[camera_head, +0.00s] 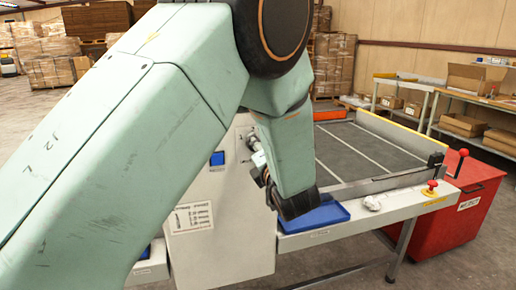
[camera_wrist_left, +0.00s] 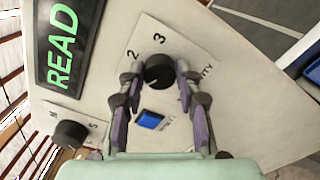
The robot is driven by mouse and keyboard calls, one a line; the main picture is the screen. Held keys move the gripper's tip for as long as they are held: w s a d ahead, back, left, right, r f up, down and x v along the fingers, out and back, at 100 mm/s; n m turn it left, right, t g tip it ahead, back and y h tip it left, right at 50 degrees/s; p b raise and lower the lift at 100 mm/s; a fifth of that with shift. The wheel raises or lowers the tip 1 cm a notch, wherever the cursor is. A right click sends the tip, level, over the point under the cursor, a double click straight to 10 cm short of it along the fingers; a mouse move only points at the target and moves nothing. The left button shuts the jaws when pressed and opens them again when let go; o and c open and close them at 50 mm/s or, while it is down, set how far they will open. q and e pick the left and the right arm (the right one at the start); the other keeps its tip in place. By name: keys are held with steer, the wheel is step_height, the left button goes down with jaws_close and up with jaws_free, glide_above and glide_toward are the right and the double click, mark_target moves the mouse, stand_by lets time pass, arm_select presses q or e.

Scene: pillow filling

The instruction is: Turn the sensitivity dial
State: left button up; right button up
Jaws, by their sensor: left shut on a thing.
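The sensitivity dial (camera_wrist_left: 158,71) is a round black knob on a pale panel, with the numbers 2 and 3 beside it and the letters "ITY" at its right. My left gripper (camera_wrist_left: 156,80) has a finger on each side of the dial and is shut on it. In the head view my left gripper (camera_head: 262,167) is at the side of the white machine cabinet (camera_head: 200,245), partly behind my own arm. The dial cannot be made out clearly there. My right gripper is in neither view.
A second black dial (camera_wrist_left: 70,133), a blue button (camera_wrist_left: 151,120) and a display reading "READ" (camera_wrist_left: 68,45) share the panel. A blue tray (camera_head: 318,216), crumpled white piece (camera_head: 372,203) and red emergency button (camera_head: 431,187) are on the machine's front ledge. A red bin (camera_head: 455,215) stands right.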

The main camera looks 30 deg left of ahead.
arm_select(q)
steer(key=o, duration=1.1)
steer(key=shift+a, duration=0.1)
steer(key=shift+o, duration=0.2)
steer(key=shift+r, duration=0.15)
